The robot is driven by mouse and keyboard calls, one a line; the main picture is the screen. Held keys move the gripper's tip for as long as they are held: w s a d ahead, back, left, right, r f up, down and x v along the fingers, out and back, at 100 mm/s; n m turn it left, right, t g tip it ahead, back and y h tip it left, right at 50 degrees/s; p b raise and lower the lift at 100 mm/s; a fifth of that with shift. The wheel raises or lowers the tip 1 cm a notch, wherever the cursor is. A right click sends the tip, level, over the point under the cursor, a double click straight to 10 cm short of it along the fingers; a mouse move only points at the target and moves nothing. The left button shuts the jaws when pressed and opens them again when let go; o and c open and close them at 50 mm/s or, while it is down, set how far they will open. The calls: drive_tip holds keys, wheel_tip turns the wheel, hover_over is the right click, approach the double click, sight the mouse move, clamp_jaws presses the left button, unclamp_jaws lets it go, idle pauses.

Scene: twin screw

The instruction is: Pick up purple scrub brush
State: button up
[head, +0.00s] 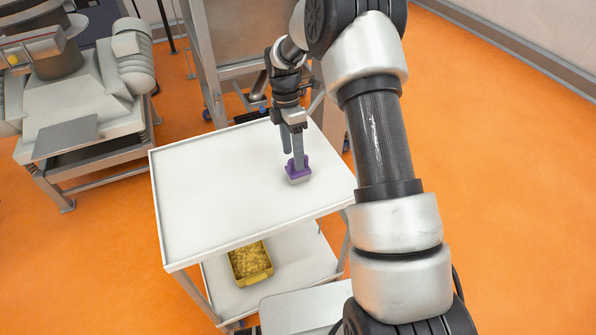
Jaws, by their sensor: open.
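The purple scrub brush (298,174) stands on the white top shelf of a cart (205,195), towards its right side. It has a purple upper part and a pale lower part that rests on the shelf. My gripper (298,163) points down right at the brush, with a finger overlapping its top in the picture. The gripper is open. The finger hides part of the brush, and I cannot tell whether the fingers touch it.
The rest of the cart top is bare, with a low rim. A yellow bin (250,263) with yellowish contents sits on the lower shelf. A grey machine (85,100) stands at the left, and a metal frame (235,65) stands behind the cart. Orange floor lies around.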

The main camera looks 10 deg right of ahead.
drive_tip(key=shift+s+d+f, duration=0.1)
drive_tip(key=shift+s+f, duration=0.1)
drive_tip(key=shift+f, duration=0.75)
drive_tip(key=shift+s+f, duration=0.2)
drive_tip(key=shift+f, duration=0.8)
drive_tip(key=shift+s+d+f, duration=0.1)
drive_tip(key=shift+s+f, duration=0.1)
drive_tip(key=shift+f, duration=0.75)
drive_tip(key=c, duration=1.1)
